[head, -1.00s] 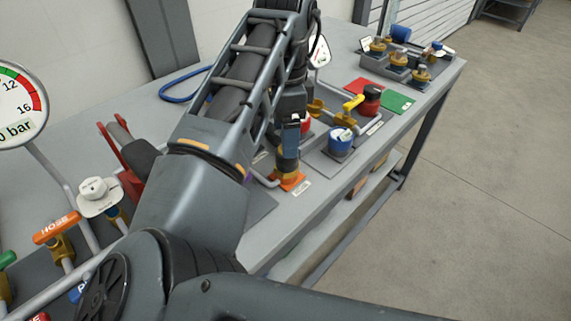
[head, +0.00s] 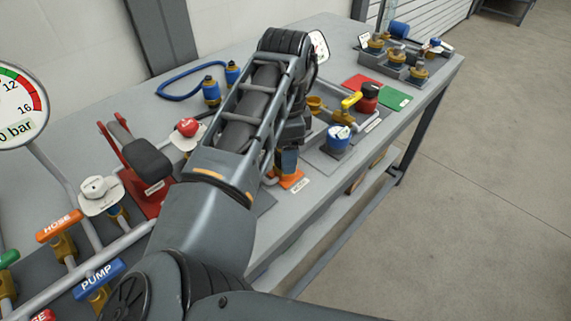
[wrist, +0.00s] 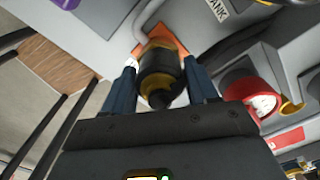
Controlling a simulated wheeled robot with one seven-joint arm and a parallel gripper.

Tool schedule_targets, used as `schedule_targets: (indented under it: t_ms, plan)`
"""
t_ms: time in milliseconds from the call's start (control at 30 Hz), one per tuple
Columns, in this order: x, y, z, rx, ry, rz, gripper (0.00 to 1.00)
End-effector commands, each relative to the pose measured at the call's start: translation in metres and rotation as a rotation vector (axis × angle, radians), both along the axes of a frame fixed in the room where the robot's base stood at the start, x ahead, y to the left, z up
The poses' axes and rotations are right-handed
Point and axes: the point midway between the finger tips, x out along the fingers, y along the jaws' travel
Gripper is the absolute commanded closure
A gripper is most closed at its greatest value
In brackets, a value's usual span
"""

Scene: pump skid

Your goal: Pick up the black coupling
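The black coupling (wrist: 160,72), dark with a gold band, shows in the wrist view at the end of a grey pipe above an orange plate. My gripper (wrist: 160,78) has one blue-grey finger on each side of it. The fingers look open, with narrow gaps beside the coupling; contact is hard to judge. In the head view my gripper (head: 287,162) points down over the orange plate (head: 289,180), and my arm and fingers hide most of the coupling.
A blue-topped fitting (head: 339,138) and a yellow-handled valve (head: 349,104) stand to the right. Red and green mats (head: 396,99) lie beyond. A red round part (wrist: 252,97) is close to the right finger in the wrist view. The floor at right is clear.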

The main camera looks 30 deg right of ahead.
Motion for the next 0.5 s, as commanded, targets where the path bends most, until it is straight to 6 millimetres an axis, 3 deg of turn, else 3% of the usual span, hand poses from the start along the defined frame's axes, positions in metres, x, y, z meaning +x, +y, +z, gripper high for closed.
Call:
schedule_targets:
  t_ms: [433,500]
  plan:
    - [0.0001,0.0000,0.0003,0.000,0.000,0.000,0.85]
    - [0.0002,-0.0001,0.0005,0.000,-0.001,0.000,0.87]
